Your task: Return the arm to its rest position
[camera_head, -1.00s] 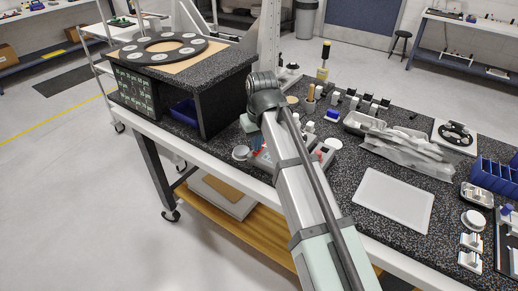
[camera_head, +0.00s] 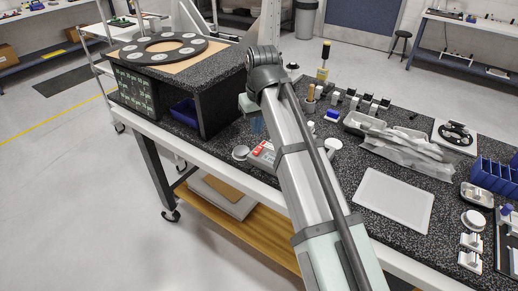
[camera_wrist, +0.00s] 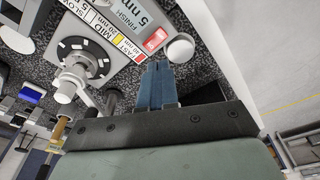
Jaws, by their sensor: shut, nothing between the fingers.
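My gripper (camera_wrist: 157,66) shows in the wrist view as two blue fingers pressed together, with nothing between them. Their tips are over the edge of a white control panel (camera_wrist: 108,22) with a round black dial and a red button. I cannot tell the height between them. In the head view my arm reaches from the bottom over the bench, and the blue fingers (camera_head: 257,124) point down left of the arm's far joint. The panel (camera_head: 262,150) is partly hidden behind the arm there.
A raised black stand (camera_head: 222,68) carries a ring with round pale discs at the left. A white tray (camera_head: 394,200), bagged parts (camera_head: 405,143) and blue bins (camera_head: 495,175) lie to the right on the speckled bench.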

